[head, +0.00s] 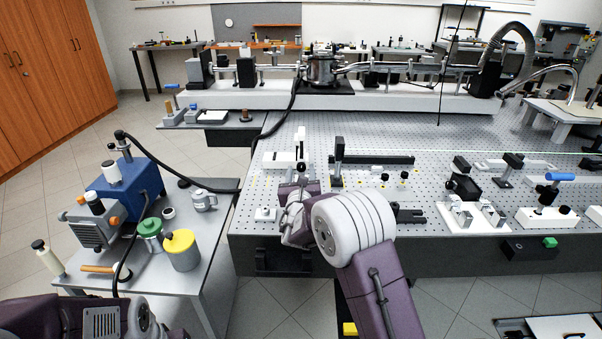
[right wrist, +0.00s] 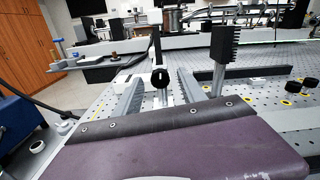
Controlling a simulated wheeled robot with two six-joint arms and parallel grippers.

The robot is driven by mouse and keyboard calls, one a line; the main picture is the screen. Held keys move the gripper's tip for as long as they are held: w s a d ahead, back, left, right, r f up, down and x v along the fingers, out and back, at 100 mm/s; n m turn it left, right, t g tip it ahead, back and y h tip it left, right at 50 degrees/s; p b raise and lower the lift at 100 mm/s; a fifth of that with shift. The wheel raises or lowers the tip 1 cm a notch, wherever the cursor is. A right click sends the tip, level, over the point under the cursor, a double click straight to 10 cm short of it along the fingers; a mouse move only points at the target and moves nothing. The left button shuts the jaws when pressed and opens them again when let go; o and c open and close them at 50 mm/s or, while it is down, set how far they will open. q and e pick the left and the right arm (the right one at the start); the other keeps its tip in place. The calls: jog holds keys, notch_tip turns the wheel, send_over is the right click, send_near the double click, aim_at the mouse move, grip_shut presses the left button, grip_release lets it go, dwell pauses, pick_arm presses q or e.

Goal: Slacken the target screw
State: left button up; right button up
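The screw is most likely the black round knob (right wrist: 160,77) with a white mark, standing on a white mount in the right wrist view. In the head view the white mount (head: 283,159) stands at the table's near left part, just beyond my right gripper (head: 298,184). In the right wrist view my right gripper (right wrist: 160,92) is open, its two grey fingers apart. The knob shows in the gap between them. I cannot tell whether either finger touches it. My left arm shows only at the lower left of the head view; its gripper is out of frame.
A black post (head: 338,160) stands close to the right of the mount; it also shows in the right wrist view (right wrist: 222,58). Small black knobs (head: 404,175) stand further right. A side table (head: 205,235) at left carries a blue pump (head: 130,186) and cans.

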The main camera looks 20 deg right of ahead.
jog(key=shift+s+a+f, duration=0.1)
jog(key=shift+s+a, duration=0.05)
jog(key=shift+s, duration=0.3)
jog(key=b+v, duration=0.1)
jog(key=v, duration=0.7)
jog(key=shift+s, duration=0.1)
